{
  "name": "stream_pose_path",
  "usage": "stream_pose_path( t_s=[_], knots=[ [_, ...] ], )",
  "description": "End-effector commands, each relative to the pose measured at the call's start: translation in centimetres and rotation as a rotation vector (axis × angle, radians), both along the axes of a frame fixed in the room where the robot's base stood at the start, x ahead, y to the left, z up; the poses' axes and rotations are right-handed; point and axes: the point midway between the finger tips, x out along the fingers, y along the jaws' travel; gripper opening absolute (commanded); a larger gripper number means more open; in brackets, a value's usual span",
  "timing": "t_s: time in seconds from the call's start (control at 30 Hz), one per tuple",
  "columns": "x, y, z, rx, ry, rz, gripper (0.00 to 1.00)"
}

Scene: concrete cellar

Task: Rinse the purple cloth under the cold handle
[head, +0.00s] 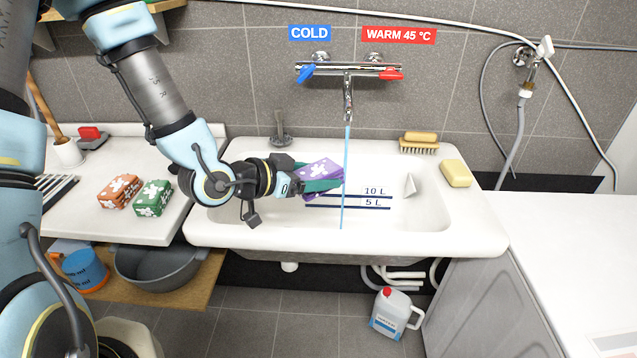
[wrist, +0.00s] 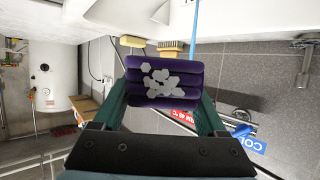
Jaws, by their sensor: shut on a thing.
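The purple cloth (head: 319,170), folded with a white flower pattern, is held over the left-middle part of the white sink (head: 455,222). My gripper (head: 322,178) is shut on it from the left. The wrist view shows the cloth (wrist: 150,98) between the two green fingers of my gripper (wrist: 163,95). A thin blue water stream (head: 345,150) falls from the spout (head: 348,107) past the cloth's right end; I cannot tell whether it touches the cloth. The cold handle (head: 307,73) is blue and tilted, under the COLD sign (head: 309,33). The warm handle (head: 391,74) is red.
Orange (head: 119,191) and green (head: 154,197) folded cloths lie on the left counter. A brush (head: 419,142) and a yellow sponge (head: 456,173) sit on the sink's right rim. A grey basin (head: 157,268) and a white canister (head: 391,314) are below. The right worktop (head: 570,240) is mostly clear.

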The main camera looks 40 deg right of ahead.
Motion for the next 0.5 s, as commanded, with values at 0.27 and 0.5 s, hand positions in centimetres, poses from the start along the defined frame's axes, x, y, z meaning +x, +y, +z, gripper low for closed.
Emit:
stream_pose_path(
  t_s=[0.27,0.5],
  knots=[
    [0.6,-0.8,-0.6,-0.002,-0.004,-0.001,0.21],
    [0.9,-1.3,-0.8,0.002,-0.006,0.003,0.21]
  ],
)
